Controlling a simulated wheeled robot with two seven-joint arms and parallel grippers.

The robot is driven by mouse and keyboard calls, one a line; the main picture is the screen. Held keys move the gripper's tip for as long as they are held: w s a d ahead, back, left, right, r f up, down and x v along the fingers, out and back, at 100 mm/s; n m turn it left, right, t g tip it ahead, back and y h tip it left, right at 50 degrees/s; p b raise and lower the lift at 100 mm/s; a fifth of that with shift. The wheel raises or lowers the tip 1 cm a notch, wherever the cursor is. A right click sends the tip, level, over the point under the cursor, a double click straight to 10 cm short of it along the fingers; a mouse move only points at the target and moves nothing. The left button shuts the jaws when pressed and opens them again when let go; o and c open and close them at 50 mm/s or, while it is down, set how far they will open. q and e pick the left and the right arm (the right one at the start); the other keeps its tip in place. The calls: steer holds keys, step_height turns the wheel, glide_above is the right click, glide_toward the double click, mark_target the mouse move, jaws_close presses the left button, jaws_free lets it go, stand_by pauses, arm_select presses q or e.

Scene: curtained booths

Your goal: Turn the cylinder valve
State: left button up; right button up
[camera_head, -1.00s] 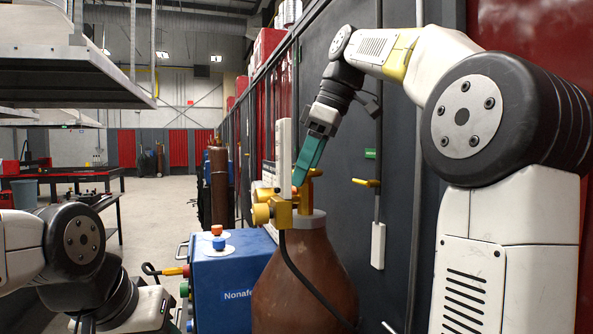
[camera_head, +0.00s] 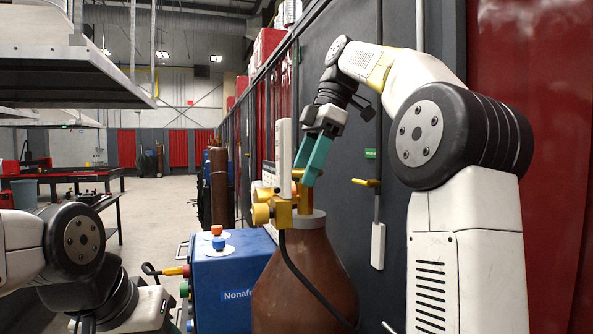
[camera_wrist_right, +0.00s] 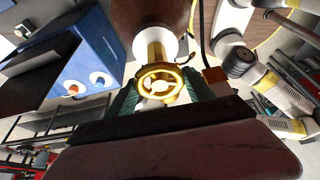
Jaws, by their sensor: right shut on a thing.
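A brown gas cylinder (camera_head: 305,280) stands upright beside the dark wall panels, with a brass valve (camera_head: 304,195) and regulator on its top. In the right wrist view the valve's round yellow handwheel (camera_wrist_right: 161,85) faces the camera. My right gripper (camera_head: 308,175) reaches down from above, its teal fingers at the valve. In the wrist view the fingers lie on both sides of the handwheel, shut on it. My left arm shows at the lower left of the head view; its fingers are not visible.
A blue machine (camera_head: 225,280) with an orange and a blue knob on top stands left of the cylinder. A black hose (camera_head: 302,280) hangs from the regulator across the cylinder. A yellow door handle (camera_head: 367,183) is on the wall to the right. Open floor lies at the left.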

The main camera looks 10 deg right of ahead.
stand_by(0.3)
steer(key=o, duration=1.4)
steer(key=shift+c, duration=0.2)
